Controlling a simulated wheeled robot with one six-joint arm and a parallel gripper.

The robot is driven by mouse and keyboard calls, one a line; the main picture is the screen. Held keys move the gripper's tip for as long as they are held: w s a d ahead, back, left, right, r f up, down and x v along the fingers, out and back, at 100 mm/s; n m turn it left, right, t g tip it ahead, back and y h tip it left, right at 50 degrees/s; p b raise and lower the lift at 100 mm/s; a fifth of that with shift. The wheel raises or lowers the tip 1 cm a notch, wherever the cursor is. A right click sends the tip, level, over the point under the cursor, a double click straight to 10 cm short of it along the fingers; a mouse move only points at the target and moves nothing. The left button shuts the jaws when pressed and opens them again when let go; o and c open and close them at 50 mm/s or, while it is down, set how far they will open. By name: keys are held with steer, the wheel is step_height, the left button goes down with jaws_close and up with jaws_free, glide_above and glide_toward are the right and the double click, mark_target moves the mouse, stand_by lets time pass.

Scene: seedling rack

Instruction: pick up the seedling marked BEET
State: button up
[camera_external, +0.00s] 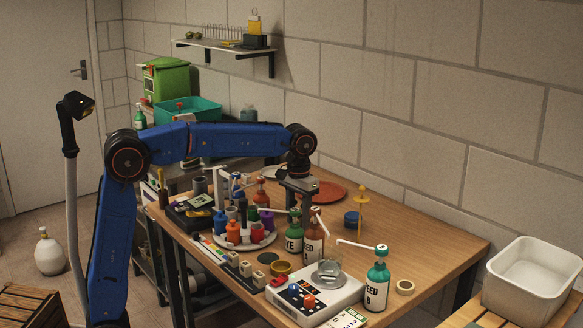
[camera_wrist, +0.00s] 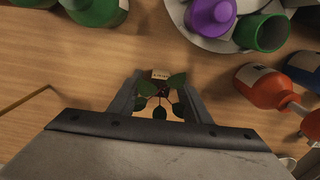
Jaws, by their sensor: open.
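A small seedling with several green leaves and a dark red middle (camera_wrist: 162,92) stands in the wrist view, between the two fingers of my gripper (camera_wrist: 161,98). A small pale label (camera_wrist: 160,75) is at its far side; its writing is too small for me to read. My gripper is open, with one finger on each side of the plant. I cannot tell whether either finger touches it. In the external view my gripper (camera_external: 299,205) points down low over the wooden table, behind the bottles. The seedling is hidden there.
A round tray (camera_external: 262,243) with coloured bottles stands left of my gripper. An orange plate (camera_external: 327,192) lies behind. A white scale (camera_external: 315,300) is at the front edge. The right table top is mostly clear.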

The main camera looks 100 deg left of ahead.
jaws_close()
